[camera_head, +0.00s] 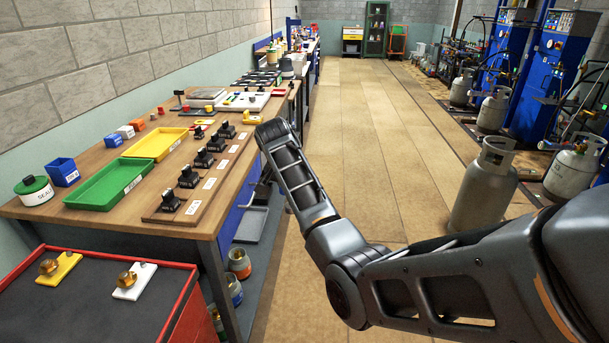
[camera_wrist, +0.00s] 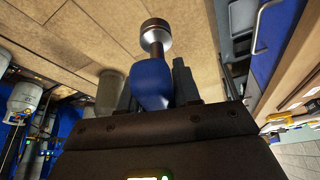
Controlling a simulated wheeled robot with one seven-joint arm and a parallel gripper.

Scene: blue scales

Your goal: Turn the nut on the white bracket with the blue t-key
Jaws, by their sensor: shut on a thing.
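The white bracket (camera_head: 135,284) lies on the dark top of the red-edged cart at the lower left of the head view. A brass nut (camera_head: 127,279) sits on it. In the wrist view my gripper (camera_wrist: 156,82) is shut on the blue handle of the t-key (camera_wrist: 151,84). The key's steel shaft and round silver socket end (camera_wrist: 155,36) point away from the gripper, over the floor and clear of any surface. The head view shows my arm but not the gripper or the key. The bracket is not in the wrist view.
A yellow bracket (camera_head: 60,268) with a brass nut lies left of the white one. The wooden workbench (camera_head: 225,212) behind the cart holds a green tray (camera_head: 108,184), a yellow tray (camera_head: 155,143) and several black holders. Gas cylinders (camera_head: 484,185) stand at right. The middle floor is clear.

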